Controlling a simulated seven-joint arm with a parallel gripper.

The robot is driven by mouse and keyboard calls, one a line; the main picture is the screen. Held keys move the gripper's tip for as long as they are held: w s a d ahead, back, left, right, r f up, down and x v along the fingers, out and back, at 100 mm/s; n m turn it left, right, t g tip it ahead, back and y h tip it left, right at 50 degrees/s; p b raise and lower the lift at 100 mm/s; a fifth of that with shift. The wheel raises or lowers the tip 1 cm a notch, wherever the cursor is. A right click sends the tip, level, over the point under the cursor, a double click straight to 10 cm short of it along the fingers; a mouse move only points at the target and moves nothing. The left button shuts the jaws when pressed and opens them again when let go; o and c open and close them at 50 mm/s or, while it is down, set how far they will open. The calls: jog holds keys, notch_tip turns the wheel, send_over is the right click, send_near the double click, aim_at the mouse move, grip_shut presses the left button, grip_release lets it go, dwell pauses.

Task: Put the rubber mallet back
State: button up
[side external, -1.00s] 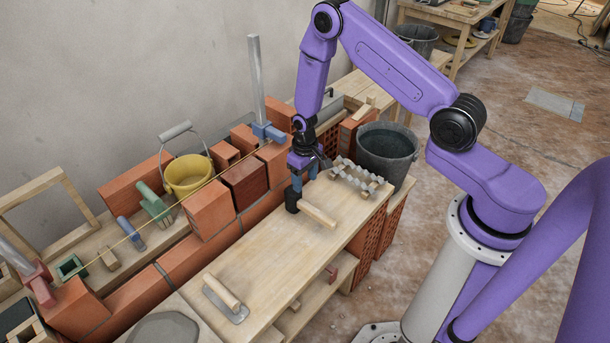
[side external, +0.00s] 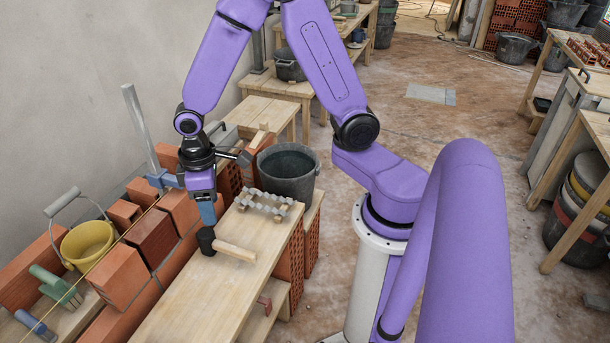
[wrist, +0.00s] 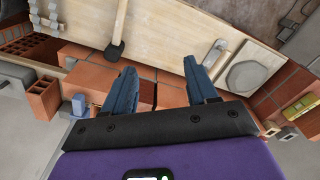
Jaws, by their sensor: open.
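The rubber mallet, with a black head (side external: 206,241) and pale wooden handle (side external: 235,250), lies on the wooden bench (side external: 190,300). In the wrist view its head (wrist: 115,51) is at upper left, with the handle running to the top edge. My gripper (side external: 208,214) points down near the head in the side view. In the wrist view my two blue fingers (wrist: 158,68) are apart with nothing between them. They show over the brick wall beside the bench, apart from the mallet.
A dark bucket (side external: 288,175) stands behind the bench. Brick blocks (side external: 150,240), a yellow bucket (side external: 88,245) and an upright grey bar (side external: 140,125) stand on the wall side. A float (wrist: 216,52) lies farther along the bench. The bench between is clear.

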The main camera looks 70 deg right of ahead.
jog(key=s+d+r+n, duration=0.1)
jog(key=s+r+n, duration=0.2)
jog(key=s, duration=0.7)
jog(key=s+d+r+n, duration=0.2)
jog(key=s+r+n, duration=0.1)
jog(key=s+r, duration=0.4)
jog(key=s, duration=0.3)
jog(key=shift+d+r, duration=0.2)
